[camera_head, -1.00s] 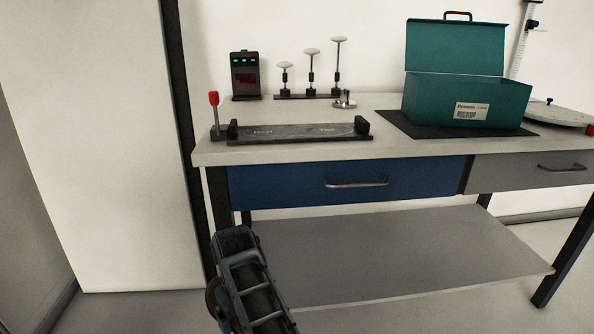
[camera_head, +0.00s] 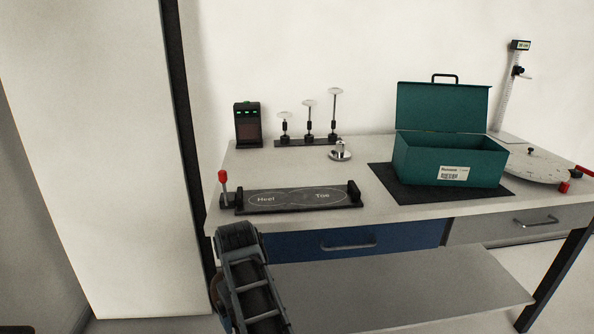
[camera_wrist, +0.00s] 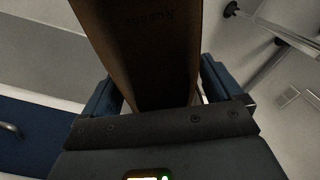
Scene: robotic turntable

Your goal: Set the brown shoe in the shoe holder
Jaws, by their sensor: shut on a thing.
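The brown shoe (camera_wrist: 140,45) fills the upper middle of the wrist view, with dark lettering on its surface. My gripper (camera_wrist: 160,90) is shut on it, a blue finger on each side. In the head view my arm is at the lower left, in front of the bench, and hides most of the shoe. The shoe holder (camera_head: 295,199) is a dark flat plate marked "Heel" on the left and "Toe" on the right, with raised end blocks. It lies empty on the bench near the front left edge.
A red-knobbed lever (camera_head: 223,186) stands at the holder's left end. Behind are a dark device with green lights (camera_head: 248,125), several stemmed stands (camera_head: 308,122) and a small metal piece (camera_head: 340,151). An open green toolbox (camera_head: 450,160) and a round plate (camera_head: 540,165) are to the right.

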